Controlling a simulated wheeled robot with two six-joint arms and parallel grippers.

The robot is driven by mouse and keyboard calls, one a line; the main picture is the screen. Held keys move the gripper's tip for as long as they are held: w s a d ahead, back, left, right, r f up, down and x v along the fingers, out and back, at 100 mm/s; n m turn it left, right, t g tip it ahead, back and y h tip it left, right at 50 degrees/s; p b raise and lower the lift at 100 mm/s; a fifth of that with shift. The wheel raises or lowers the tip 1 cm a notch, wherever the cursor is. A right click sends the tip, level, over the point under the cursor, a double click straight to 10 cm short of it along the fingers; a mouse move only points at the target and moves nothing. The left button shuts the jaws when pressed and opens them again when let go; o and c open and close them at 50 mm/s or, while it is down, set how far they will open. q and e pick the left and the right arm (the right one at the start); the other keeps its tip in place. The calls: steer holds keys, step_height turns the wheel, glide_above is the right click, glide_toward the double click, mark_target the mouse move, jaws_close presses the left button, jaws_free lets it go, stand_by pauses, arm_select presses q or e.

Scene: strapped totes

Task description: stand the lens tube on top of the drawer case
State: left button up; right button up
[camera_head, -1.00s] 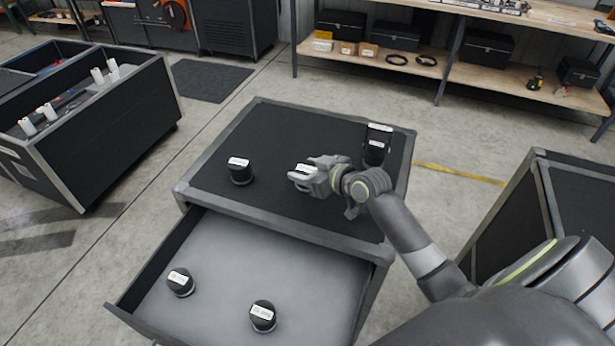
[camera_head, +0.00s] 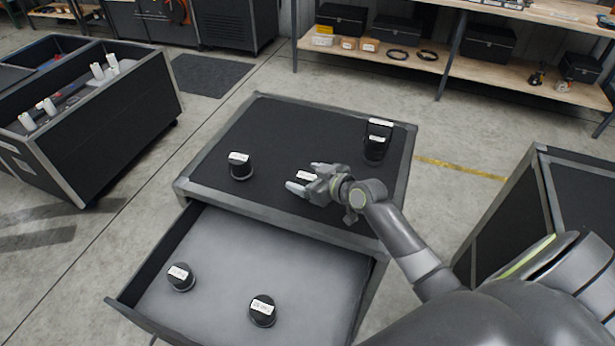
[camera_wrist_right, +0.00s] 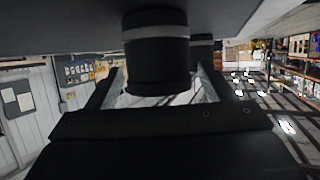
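A black cylinder with a white label (camera_head: 306,177), which I take for the lens tube, stands upright on the black top of the drawer case (camera_head: 270,125). In the right wrist view this cylinder (camera_wrist_right: 157,60) has a grey band and appears upside down, its base against the case top. My right gripper (camera_head: 303,176) is open, with one finger on each side of the cylinder and gaps beside it. The gripper partly hides it in the head view. My left gripper is not in view.
A short black cylinder (camera_head: 241,167) stands left on the case top, and a taller dark piece (camera_head: 377,140) stands right. The open drawer (camera_head: 215,245) holds two labelled black cylinders (camera_head: 180,277) (camera_head: 262,311). Another dark case (camera_head: 580,200) stands at the right.

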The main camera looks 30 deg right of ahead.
steer(key=shift+r, duration=0.25)
steer(key=shift+s+d, duration=0.1)
steer(key=shift+s, duration=0.15)
steer(key=b+v, duration=0.1)
steer(key=v, duration=1)
steer(key=shift+s, duration=0.25)
steer(key=shift+s+d, duration=0.1)
